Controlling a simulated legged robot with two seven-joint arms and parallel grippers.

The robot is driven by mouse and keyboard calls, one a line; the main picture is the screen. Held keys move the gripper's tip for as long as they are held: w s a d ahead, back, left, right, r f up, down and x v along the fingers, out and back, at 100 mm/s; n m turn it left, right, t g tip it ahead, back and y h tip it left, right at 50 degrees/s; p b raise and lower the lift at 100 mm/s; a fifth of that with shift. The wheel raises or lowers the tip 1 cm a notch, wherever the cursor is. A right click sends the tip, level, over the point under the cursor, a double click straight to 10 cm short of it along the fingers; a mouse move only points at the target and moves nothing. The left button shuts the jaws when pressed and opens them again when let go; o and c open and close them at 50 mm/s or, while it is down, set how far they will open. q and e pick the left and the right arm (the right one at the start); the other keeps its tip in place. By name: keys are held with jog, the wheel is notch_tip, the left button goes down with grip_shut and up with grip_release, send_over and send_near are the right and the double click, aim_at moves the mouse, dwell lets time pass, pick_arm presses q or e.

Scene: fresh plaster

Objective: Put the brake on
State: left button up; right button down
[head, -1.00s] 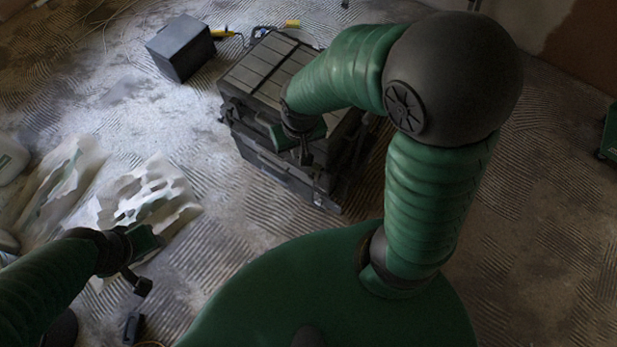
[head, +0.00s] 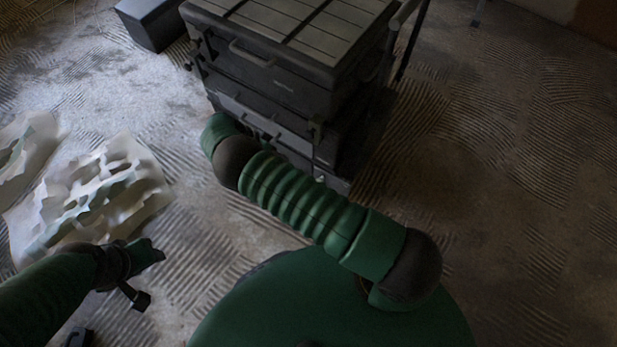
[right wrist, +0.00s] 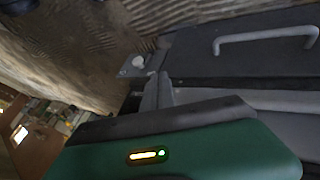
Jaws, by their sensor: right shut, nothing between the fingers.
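A dark grey drawer cart (head: 285,75) with a slatted top stands upright in front of me in the head view. Its drawer front and pale handle (right wrist: 265,36) fill the upper right of the right wrist view. I cannot pick out a brake for sure; a small pale knob (right wrist: 135,66) sits on a grey bracket beside the drawer front.
A dark box (head: 150,24) stands on the floor behind the cart's left side. Crumpled pale sheets (head: 95,195) lie on the left. The ridged floor on the right (head: 520,190) is clear.

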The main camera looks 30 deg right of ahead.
jog(key=s+d+f+b, duration=0.4)
jog(key=s+d+f, duration=0.2)
jog(key=f, duration=0.2)
jog(key=shift+s+d+f+b, duration=0.25)
jog(key=shift+f+b, duration=0.05)
jog(key=shift+b, duration=0.05)
jog(key=shift+r, duration=0.1)
